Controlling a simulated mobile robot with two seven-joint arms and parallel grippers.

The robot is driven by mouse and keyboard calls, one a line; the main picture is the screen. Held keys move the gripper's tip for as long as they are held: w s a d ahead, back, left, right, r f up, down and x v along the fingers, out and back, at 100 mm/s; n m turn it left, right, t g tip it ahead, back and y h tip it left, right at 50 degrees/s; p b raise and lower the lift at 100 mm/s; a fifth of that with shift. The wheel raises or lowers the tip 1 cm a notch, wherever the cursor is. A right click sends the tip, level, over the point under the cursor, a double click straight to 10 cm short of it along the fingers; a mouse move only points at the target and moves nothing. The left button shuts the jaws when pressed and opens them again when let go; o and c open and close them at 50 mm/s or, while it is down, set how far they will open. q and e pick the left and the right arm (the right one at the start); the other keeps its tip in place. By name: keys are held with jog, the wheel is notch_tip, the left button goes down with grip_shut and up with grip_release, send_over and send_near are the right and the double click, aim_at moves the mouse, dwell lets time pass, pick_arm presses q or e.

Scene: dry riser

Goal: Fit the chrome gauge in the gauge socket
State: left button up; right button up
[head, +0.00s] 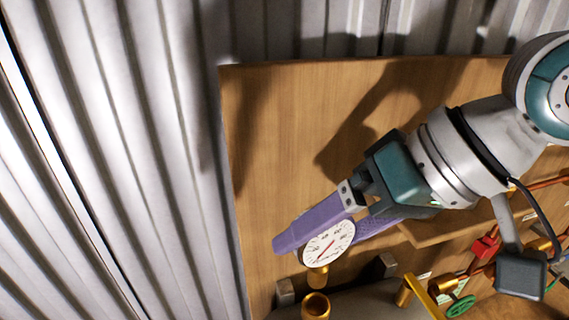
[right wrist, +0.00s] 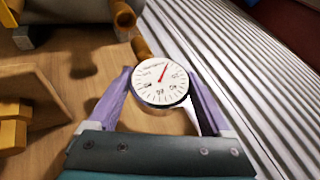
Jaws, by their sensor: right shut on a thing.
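The chrome gauge (head: 328,243) has a round white dial with a red needle and a brass stem pointing down in the head view. My right gripper (head: 322,236) is shut on it, with a purple finger on each side of the dial. In the right wrist view the gauge (right wrist: 160,82) sits between the two fingers (right wrist: 160,98), its brass stem (right wrist: 141,48) pointing away. Just below the stem in the head view is an upright open brass tube (head: 316,305), possibly the gauge socket. The stem appears apart from it. My left gripper is out of view.
A wooden board (head: 290,130) stands behind the gauge, with corrugated metal (head: 110,150) to its left. Copper pipes, a green handwheel (head: 460,306), a red fitting (head: 485,246) and a yellow bracket (head: 428,296) crowd the lower right. The upper board is clear.

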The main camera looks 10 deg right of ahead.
aim_at(323, 284)
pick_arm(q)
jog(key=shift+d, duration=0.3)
pick_arm(e)
jog(key=shift+d, duration=0.15)
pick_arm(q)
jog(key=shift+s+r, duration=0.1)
pick_arm(e)
jog(key=shift+s+r, duration=0.1)
jog(key=shift+p, duration=0.45)
jog(key=shift+f+b, duration=1.25)
jog(key=shift+f, duration=0.95)
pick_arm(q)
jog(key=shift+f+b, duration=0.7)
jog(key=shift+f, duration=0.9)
pick_arm(e)
jog(key=shift+f, duration=1.15)
jog(key=o, duration=1.4)
